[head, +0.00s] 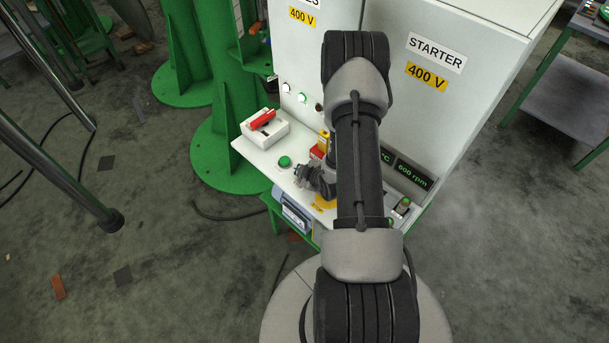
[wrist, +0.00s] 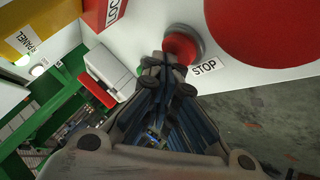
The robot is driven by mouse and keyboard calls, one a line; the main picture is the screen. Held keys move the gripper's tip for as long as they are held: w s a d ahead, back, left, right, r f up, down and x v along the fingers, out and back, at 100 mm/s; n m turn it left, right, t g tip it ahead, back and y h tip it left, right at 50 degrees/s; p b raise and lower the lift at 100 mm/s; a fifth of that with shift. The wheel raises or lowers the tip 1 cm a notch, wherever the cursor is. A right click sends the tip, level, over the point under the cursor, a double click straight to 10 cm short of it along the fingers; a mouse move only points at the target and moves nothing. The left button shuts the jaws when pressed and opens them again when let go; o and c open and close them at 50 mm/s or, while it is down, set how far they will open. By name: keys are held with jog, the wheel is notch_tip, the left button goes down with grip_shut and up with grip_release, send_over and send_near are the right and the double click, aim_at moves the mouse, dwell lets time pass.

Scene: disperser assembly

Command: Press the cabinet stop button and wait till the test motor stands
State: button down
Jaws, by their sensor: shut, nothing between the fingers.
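The red stop button (wrist: 182,45) shows in the wrist view on the white panel, beside a STOP label (wrist: 204,67). My gripper (wrist: 164,64) is shut and empty. Its fingertips overlap the lower left edge of the button in this view; I cannot tell whether they touch it or whether it is pressed in. In the head view my arm hides the button. The display (head: 412,174) on the starter cabinet (head: 440,100) reads 600 rpm. The test motor cannot be made out.
A much larger red knob (wrist: 265,28) is close to the right of the stop button. A white box with a red handle (head: 262,120) and a green button (head: 284,161) are on the panel's left. Green columns (head: 222,150) stand behind.

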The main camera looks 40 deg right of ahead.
jog(key=shift+f, duration=0.45)
jog(key=shift+r, duration=0.1)
dwell(0.4)
jog(key=shift+r+p, duration=0.8)
jog(key=shift+r, duration=0.45)
notch_tip(320, 180, up, 5)
jog(key=p, duration=0.4)
dwell(0.4)
